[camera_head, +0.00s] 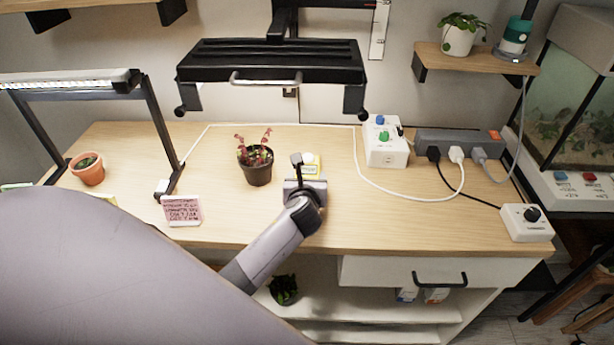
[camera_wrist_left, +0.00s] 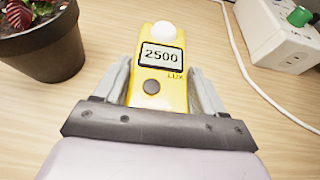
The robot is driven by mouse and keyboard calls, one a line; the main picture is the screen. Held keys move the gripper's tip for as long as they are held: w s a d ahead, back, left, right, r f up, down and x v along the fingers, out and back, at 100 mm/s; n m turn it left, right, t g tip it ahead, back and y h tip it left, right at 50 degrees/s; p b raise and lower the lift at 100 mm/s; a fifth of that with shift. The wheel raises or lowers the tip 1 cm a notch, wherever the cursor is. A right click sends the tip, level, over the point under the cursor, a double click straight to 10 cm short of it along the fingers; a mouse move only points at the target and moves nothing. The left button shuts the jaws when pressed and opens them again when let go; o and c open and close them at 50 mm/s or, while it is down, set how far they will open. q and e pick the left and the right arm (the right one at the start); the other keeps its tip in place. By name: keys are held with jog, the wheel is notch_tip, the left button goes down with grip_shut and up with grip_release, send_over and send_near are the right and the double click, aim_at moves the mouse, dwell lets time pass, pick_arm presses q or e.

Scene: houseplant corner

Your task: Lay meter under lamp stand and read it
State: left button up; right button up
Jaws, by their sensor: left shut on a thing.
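The yellow light meter (camera_wrist_left: 148,97) has a white dome, a round grey button and a screen that reads 2500, with LUX printed below. My left gripper (camera_wrist_left: 163,92) is shut on its sides, screen facing up. In the head view the meter (camera_head: 309,172) is partly hidden by my left gripper (camera_head: 304,178), right of the potted red plant. I cannot tell whether it touches the tabletop. A black lamp on a post (camera_head: 270,62) hangs above the back of the table. Another lamp stand (camera_head: 160,135) with a lit bar stands at the left. My right gripper is not in view.
The potted red plant (camera_head: 257,170) stands close left of the meter. A pink note (camera_head: 182,210) and terracotta pot (camera_head: 88,169) are further left. A white socket box (camera_head: 386,145), power strip (camera_head: 455,143) and white cable (camera_head: 400,194) lie right. The table's front middle is clear.

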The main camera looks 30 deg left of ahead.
pick_arm(q)
notch_tip(320, 180, up, 9)
jog(key=shift+r+p, duration=0.2)
jog(key=shift+p, duration=0.7)
jog(key=s+d+r+m+t+h, duration=0.1)
jog(key=s+d+r+m+h, duration=0.2)
jog(key=s+d, duration=0.3)
jog(key=s+d+r+m+t+h, duration=0.1)
jog(key=s+d+r+m+h, duration=0.2)
jog(key=s+d, duration=0.4)
jog(key=shift+s+r+h, duration=0.15)
jog(key=shift+s+h, duration=0.3)
jog(key=shift+h, duration=0.15)
